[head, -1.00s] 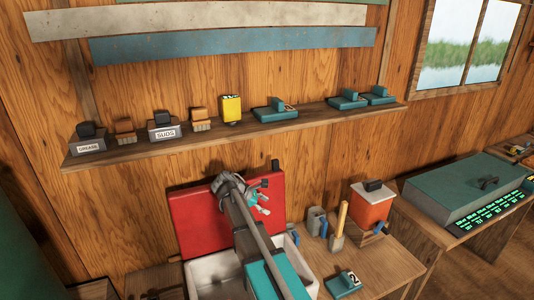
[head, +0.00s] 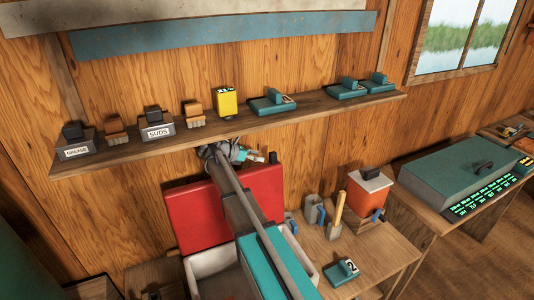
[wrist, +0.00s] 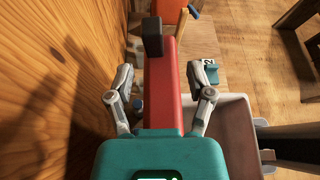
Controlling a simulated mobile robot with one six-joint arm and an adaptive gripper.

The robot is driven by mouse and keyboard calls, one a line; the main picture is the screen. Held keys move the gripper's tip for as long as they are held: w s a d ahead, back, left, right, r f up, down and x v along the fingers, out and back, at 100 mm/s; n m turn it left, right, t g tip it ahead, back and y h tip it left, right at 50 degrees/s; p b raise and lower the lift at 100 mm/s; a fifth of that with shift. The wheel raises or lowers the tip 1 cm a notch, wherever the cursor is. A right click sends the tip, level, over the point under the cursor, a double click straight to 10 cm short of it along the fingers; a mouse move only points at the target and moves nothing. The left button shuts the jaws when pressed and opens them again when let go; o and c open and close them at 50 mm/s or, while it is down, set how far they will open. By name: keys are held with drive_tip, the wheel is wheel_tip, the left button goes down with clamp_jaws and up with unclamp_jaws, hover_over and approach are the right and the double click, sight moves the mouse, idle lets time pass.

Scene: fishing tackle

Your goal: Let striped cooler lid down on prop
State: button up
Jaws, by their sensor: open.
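The red cooler lid (head: 195,212) stands open and upright behind the pale cooler box (head: 200,270), near the wooden wall. No stripes show on the lid's visible faces. In the wrist view the lid (wrist: 161,105) is seen along its narrow edge, with a black block (wrist: 152,38) at its far end. My gripper (wrist: 162,85) is open, one finger on each side of the lid edge, with gaps. In the head view my gripper (head: 243,154) is at the lid's top edge. My arm hides part of the lid and box. I cannot identify the prop.
A shelf (head: 240,128) with blocks and a yellow box (head: 227,102) runs close above my gripper. On the bench right of the cooler are grey holders, a wooden-handled tool (head: 337,212), an orange box (head: 370,192) and a teal block numbered 2 (head: 341,272).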

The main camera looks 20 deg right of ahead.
sight(270, 156)
drive_tip(key=shift+w+d+r, duration=0.15)
drive_tip(key=shift+w+r, duration=0.1)
drive_tip(key=shift+w, duration=0.2)
drive_tip(key=shift+b+x, duration=1.1)
drive_tip(key=shift+x, duration=1.55)
drive_tip(key=shift+b+x, duration=0.3)
drive_tip(key=shift+x, duration=0.7)
clamp_jaws()
